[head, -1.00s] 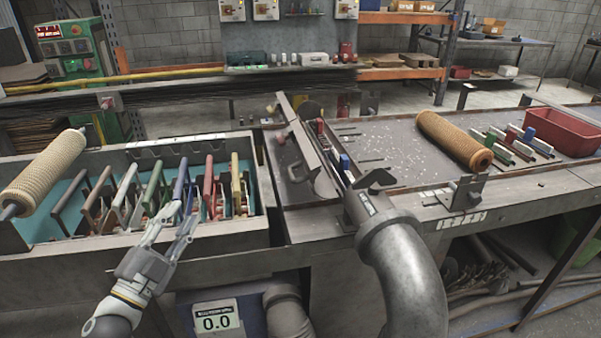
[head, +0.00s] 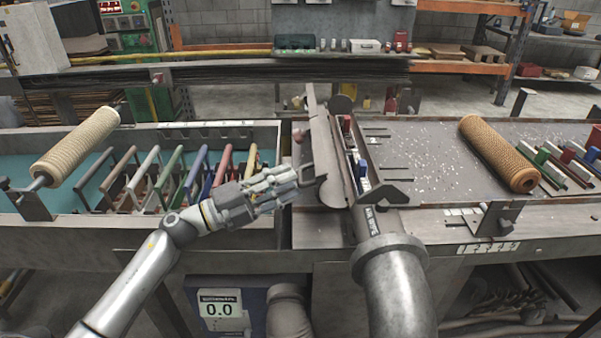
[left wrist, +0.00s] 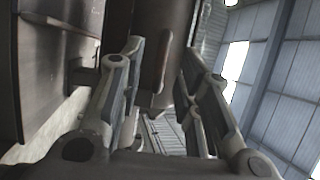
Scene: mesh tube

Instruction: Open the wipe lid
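My left gripper (head: 308,175) is just in front of the plate's lower left side, pointing right. In the left wrist view my left gripper (left wrist: 160,55) has its fingers apart, with a reddish-brown strip (left wrist: 163,62) seen beyond the gap. I cannot tell whether it touches anything. My right gripper is not in view.
A large grey pipe (head: 392,285) rises just right of my left arm. A trough with coloured frames (head: 190,175) lies left. A ribbed mesh tube (head: 75,147) rests above it; another (head: 495,150) lies on the right bench (head: 430,165). A display (head: 219,309) reads 0.0.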

